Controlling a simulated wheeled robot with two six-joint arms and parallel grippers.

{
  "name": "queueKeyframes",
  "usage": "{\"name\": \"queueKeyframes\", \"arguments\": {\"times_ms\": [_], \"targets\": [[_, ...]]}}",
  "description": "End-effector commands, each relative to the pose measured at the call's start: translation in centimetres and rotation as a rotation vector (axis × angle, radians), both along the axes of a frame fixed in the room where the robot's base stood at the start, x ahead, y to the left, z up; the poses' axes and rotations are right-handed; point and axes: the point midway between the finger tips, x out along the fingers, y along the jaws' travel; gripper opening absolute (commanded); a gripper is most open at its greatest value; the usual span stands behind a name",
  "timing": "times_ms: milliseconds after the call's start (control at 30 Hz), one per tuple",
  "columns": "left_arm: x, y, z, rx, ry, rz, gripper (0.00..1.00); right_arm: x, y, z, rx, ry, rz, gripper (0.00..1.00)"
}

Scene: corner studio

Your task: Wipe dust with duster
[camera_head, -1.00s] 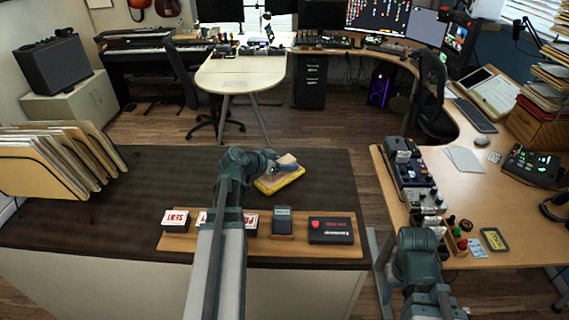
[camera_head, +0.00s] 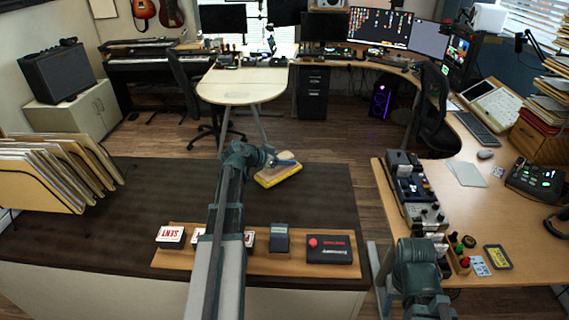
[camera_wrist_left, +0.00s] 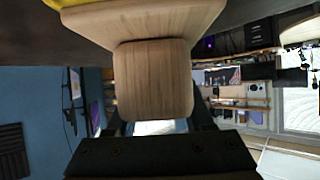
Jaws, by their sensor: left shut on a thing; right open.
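The duster, with a yellow pad (camera_head: 278,175) and a wooden back, is at the far right part of the dark counter (camera_head: 150,200). My left gripper (camera_head: 284,160) is shut on its wooden handle, which fills the upper middle of the left wrist view (camera_wrist_left: 153,80). A strip of yellow shows at that view's top edge. Whether the pad touches the counter I cannot tell. I cannot make out dust on the counter. My right gripper (camera_head: 443,264) is mostly hidden behind its own arm, by the right desk's front edge, apart from the duster; it is open.
A wooden tray (camera_head: 195,262) with stamp boxes lies along the counter's near edge, partly behind my left arm. Folders (camera_head: 55,180) stand at the counter's left. The right desk (camera_head: 480,215) holds audio gear. The middle of the counter is clear.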

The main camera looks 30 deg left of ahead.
Motion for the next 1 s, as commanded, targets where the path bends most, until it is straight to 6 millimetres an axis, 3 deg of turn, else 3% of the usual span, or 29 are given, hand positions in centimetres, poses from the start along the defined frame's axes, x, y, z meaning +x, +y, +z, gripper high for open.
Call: {"name": "queueKeyframes", "arguments": {"times_ms": [33,167,600,1000], "targets": [[-0.1,-0.1,1.4,-0.003,-0.006,-0.001,0.00,0.0,0.0,1.3,0.000,0.000,0.000,0.50],[-0.1,-0.2,3.3,-0.013,-0.032,-0.003,0.00,0.0,0.0,2.6,0.000,0.000,0.001,0.50],[0.0,-0.5,7.5,-0.012,-0.030,-0.013,0.00,0.0,0.0,6.9,0.001,0.000,-0.004,0.50],[0.0,-0.5,7.7,-0.012,-0.030,-0.014,0.00,0.0,0.0,7.1,0.001,0.000,-0.006,0.50]]}}
